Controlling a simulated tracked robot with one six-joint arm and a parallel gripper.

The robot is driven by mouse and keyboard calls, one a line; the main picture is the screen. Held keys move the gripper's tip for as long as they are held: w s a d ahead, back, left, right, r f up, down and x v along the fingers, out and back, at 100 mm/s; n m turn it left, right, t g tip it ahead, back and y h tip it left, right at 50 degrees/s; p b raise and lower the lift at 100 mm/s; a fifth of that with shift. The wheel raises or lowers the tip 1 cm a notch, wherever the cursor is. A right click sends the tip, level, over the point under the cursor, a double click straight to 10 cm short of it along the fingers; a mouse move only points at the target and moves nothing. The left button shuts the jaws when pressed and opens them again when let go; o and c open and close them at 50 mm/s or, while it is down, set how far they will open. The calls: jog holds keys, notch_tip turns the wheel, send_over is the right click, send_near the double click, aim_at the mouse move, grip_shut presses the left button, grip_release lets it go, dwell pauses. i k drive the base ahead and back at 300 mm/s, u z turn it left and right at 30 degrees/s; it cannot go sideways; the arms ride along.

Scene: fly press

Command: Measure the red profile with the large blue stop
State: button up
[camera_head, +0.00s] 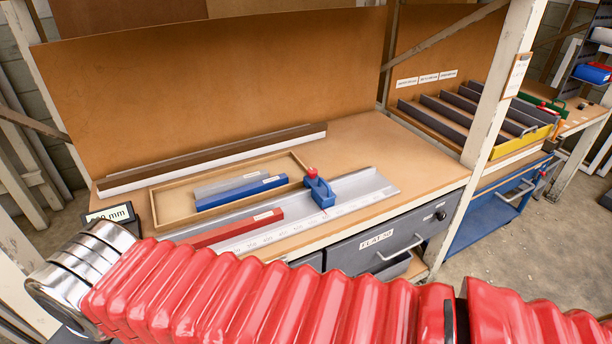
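The red profile (222,232), with a white label near its right end, lies along the pale measuring rail (362,187) with its printed scale. The large blue stop (320,193), topped by a red knob (311,173), sits on the rail to the right of the profile. A visible gap separates the stop from the profile's right end. The profile's left end is close to my red-sleeved arm, and I cannot tell exactly where it ends. My arm crosses the foreground to a silver joint at the left. My gripper's fingers are not in view.
A small display (110,213) at the left reads in mm, its number partly unclear. A shallow wooden tray (172,206) behind the rail holds a blue profile (242,192) and a grey one (229,183). A slotted rack (518,141) stands right, beyond a pale post (503,85).

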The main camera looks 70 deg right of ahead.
aim_at(321, 193)
jog(key=u, duration=0.45)
jog(key=k, duration=1.45)
jog(key=z, duration=1.95)
jog(key=i, duration=0.4)
jog(key=u, duration=0.1)
